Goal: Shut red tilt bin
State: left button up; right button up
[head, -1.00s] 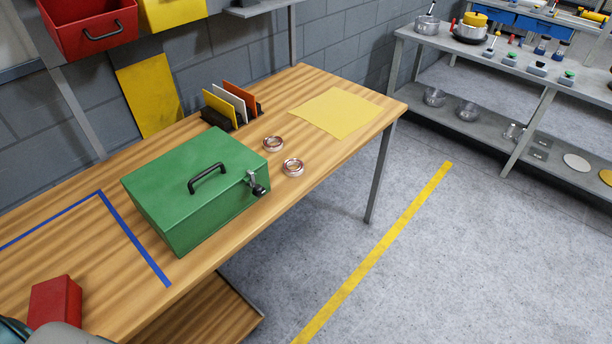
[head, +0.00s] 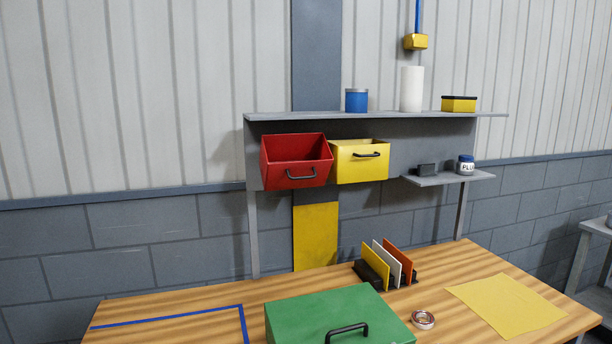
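The red tilt bin (head: 297,171) hangs under the grey shelf on the wall, left of the yellow bin. It is tilted forward and its open top shows. Neither of my grippers is in the head view, and nothing touches the bin.
The yellow bin (head: 358,168) hangs right beside the red one. The shelf (head: 300,115) above holds a blue can, a white roll and a yellow box. Below, the wooden table (head: 175,325) bears a green box (head: 310,312), a file rack and a yellow sheet (head: 505,304).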

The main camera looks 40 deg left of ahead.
aim_at(303, 159)
jog(key=u, duration=0.8)
